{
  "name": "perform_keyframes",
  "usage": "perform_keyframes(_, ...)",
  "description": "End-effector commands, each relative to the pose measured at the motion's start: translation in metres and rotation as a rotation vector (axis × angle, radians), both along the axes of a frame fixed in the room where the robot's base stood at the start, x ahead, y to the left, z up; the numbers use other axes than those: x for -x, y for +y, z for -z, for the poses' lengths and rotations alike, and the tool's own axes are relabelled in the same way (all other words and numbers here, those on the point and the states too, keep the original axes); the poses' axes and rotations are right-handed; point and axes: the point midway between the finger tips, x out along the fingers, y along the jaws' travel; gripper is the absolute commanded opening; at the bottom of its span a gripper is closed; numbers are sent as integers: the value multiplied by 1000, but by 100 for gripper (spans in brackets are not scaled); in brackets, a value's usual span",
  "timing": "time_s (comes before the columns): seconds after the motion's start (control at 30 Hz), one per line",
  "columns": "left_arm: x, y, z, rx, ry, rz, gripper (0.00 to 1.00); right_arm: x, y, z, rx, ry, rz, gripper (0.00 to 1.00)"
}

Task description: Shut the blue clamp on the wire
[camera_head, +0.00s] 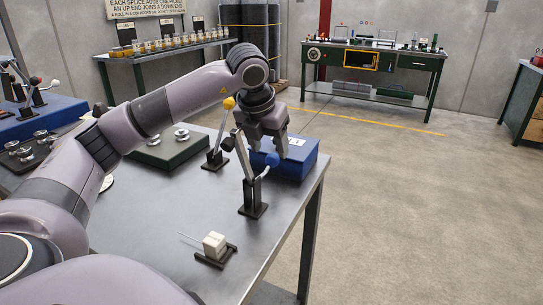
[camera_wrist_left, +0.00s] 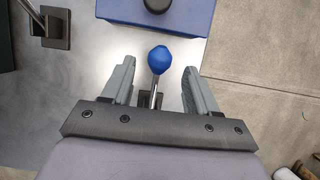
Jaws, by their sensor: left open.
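The blue clamp (camera_head: 253,209) stands on the grey table near its right edge. Its blue knob (camera_head: 272,161) is on a lever slanting up to the right, and its metal bar points upward. My left gripper (camera_head: 267,152) is open just above and around the knob. In the left wrist view the knob (camera_wrist_left: 160,60) lies between the open fingers of the gripper (camera_wrist_left: 158,68), with a gap on each side. A thin wire (camera_head: 190,238) sticks out of a white block (camera_head: 214,244) at the front of the table. My right gripper is not in view.
A blue box (camera_head: 300,160) stands just behind the clamp. A yellow-knobbed clamp (camera_head: 229,103) stands to its left, beside a green plate with metal spools (camera_head: 150,155). The table's right edge is close, with open floor beyond.

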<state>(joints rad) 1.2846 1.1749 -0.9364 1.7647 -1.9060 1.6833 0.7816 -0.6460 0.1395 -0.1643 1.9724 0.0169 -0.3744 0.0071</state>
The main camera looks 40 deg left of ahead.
Motion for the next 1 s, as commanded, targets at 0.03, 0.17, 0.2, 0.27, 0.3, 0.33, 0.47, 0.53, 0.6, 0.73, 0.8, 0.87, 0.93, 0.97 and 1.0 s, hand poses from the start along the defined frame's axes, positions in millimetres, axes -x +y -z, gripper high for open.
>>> perform_keyframes(0.03,-3,1,8,-1,3,-1,59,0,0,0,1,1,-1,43)
perform_keyframes(0.17,-9,3,23,0,3,0,59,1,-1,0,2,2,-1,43)
perform_keyframes(0.2,-10,3,27,1,2,0,59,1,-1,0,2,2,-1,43)
perform_keyframes(0.27,-12,4,30,0,1,0,59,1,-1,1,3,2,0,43)
perform_keyframes(0.3,-12,4,32,-1,1,0,59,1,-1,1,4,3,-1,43)
perform_keyframes(0.33,-12,4,33,-1,0,0,59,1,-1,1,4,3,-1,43)
perform_keyframes(0.47,-13,4,33,-1,-1,1,59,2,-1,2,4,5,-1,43)
perform_keyframes(0.53,-13,4,33,-1,-1,1,59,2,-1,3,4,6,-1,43)
perform_keyframes(0.6,-13,4,33,-1,-1,1,49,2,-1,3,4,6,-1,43)
perform_keyframes(0.73,-13,4,33,0,0,1,7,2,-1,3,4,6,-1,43)
perform_keyframes(0.8,-13,4,33,0,0,1,0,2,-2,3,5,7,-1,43)
perform_keyframes(0.87,-13,4,33,0,-1,0,0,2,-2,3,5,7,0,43)
perform_keyframes(0.93,-13,4,33,0,-1,0,0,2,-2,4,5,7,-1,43)
perform_keyframes(0.97,-13,5,33,-1,-2,0,0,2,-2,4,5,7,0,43)
perform_keyframes(1.0,-13,5,33,-1,-4,0,0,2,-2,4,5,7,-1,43)
